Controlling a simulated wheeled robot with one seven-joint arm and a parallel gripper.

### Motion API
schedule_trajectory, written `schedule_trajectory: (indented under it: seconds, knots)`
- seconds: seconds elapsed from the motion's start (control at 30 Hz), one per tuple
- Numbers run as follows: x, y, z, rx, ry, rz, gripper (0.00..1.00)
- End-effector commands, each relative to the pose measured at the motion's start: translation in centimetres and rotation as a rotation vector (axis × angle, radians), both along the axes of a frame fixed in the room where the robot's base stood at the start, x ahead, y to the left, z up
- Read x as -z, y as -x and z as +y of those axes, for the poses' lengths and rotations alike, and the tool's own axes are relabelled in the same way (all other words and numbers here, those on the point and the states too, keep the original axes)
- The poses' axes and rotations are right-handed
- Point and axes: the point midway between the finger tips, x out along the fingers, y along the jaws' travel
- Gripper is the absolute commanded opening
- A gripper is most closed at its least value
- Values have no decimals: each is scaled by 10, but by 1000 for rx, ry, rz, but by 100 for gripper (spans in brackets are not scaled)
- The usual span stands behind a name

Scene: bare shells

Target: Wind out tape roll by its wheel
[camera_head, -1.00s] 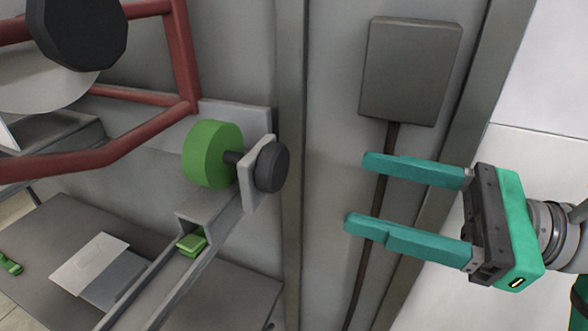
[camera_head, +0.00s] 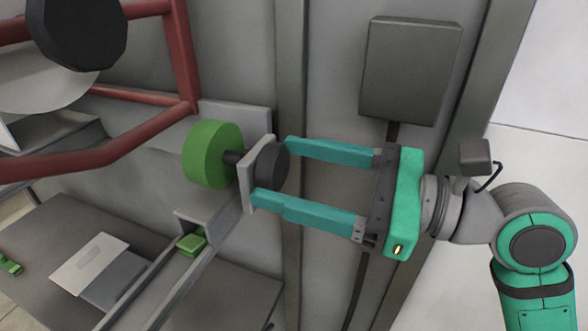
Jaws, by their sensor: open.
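The green tape roll (camera_head: 211,154) sits on a dark axle held by a grey bracket (camera_head: 252,184). The dark round wheel (camera_head: 270,165) is on the bracket's right side, at the end of that axle. My gripper (camera_head: 270,170) is open, its teal fingers pointing left. One fingertip is at the wheel's upper edge and the other at its lower edge, so the wheel appears between the tips. I cannot tell whether the fingers touch it. A short green piece (camera_head: 191,243) lies in the channel below the roll.
A grey rail (camera_head: 172,287) runs down to the lower left from the bracket. Red tube framing (camera_head: 100,158) with a dark disc (camera_head: 78,30) stands at the left. A grey box (camera_head: 411,72) with a cable is on the wall above my gripper.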

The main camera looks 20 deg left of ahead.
Motion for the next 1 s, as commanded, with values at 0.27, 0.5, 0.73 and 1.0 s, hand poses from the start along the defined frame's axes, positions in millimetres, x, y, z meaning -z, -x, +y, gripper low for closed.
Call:
schedule_trajectory:
  seconds: [0.27,0.5,0.73,1.0]
  knots:
    - [0,0,0,0,0,0,61]
    - [0,0,0,0,0,0,27]
    - [0,0,0,1,0,-31,27]
    - [0,0,0,0,4,-177,27]
